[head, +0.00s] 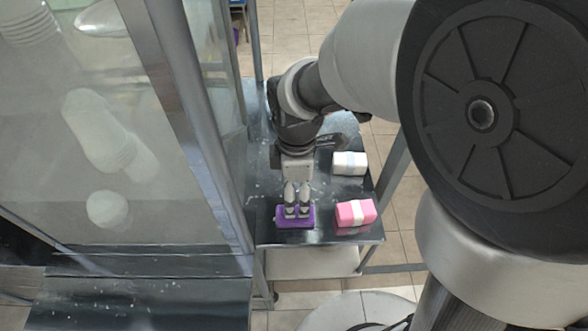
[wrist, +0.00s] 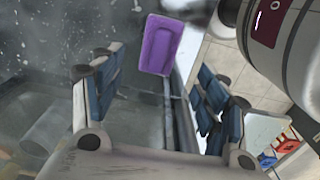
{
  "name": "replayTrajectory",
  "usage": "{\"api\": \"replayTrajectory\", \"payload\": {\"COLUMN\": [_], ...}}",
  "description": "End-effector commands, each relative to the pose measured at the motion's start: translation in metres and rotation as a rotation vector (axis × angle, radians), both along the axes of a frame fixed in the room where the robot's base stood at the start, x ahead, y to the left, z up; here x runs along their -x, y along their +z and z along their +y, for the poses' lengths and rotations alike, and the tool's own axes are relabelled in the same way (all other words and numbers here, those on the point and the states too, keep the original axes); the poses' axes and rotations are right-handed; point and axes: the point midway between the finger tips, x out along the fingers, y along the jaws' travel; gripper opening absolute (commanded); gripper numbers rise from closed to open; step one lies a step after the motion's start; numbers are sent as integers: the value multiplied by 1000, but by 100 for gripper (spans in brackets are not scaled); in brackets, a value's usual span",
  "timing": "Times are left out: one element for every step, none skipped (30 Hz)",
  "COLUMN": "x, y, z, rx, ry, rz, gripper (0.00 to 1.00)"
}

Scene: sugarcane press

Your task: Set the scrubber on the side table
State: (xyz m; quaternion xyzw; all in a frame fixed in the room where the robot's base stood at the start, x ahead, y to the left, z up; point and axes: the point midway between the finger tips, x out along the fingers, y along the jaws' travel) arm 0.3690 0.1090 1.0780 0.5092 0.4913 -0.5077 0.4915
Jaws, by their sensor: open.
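A purple block (head: 295,222), which I take to be the scrubber, lies on the dark metal side table (head: 282,236) near its front edge. My gripper (head: 298,209) points down over it in the head view and covers its middle. In the wrist view the purple block (wrist: 161,45) shows whole, just past the fingertips and in the gap between them. The fingers of my gripper (wrist: 158,85) are spread apart with nothing between them. I cannot tell how far the fingertips are above the block.
A pink bundle with a white band (head: 356,212) lies to the right of the purple block. A white bundle (head: 349,163) lies farther back. A glass-panelled cabinet (head: 110,130) stands close on the left. Tiled floor is on the right.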

Motion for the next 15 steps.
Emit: {"api": "replayTrajectory", "payload": {"x": [-1,-1,0,0,0,0,0,1,2,3,6,9,13,18,25], "y": [12,16,21,24,26,29,31,34,38,43,48,56,64,72,83], "z": [0,0,0,0,0,0,0,-1,-4,-6,-10,-16,-22,-28,-37], "rx": [-1,-1,-1,0,0,-1,-1,-1,-3,-6,-10,-17,-24,-33,-47], "ry": [0,0,0,0,0,-1,-4,-13,-34,-61,-96,-161,-219,-287,-389], "rz": [-3,-3,-2,-1,-1,-1,-2,-4,-10,-18,-28,-46,-62,-80,-105], "gripper": [68,68,68,68,68,68,68,68,68,68,68,68,68,68,68]}}
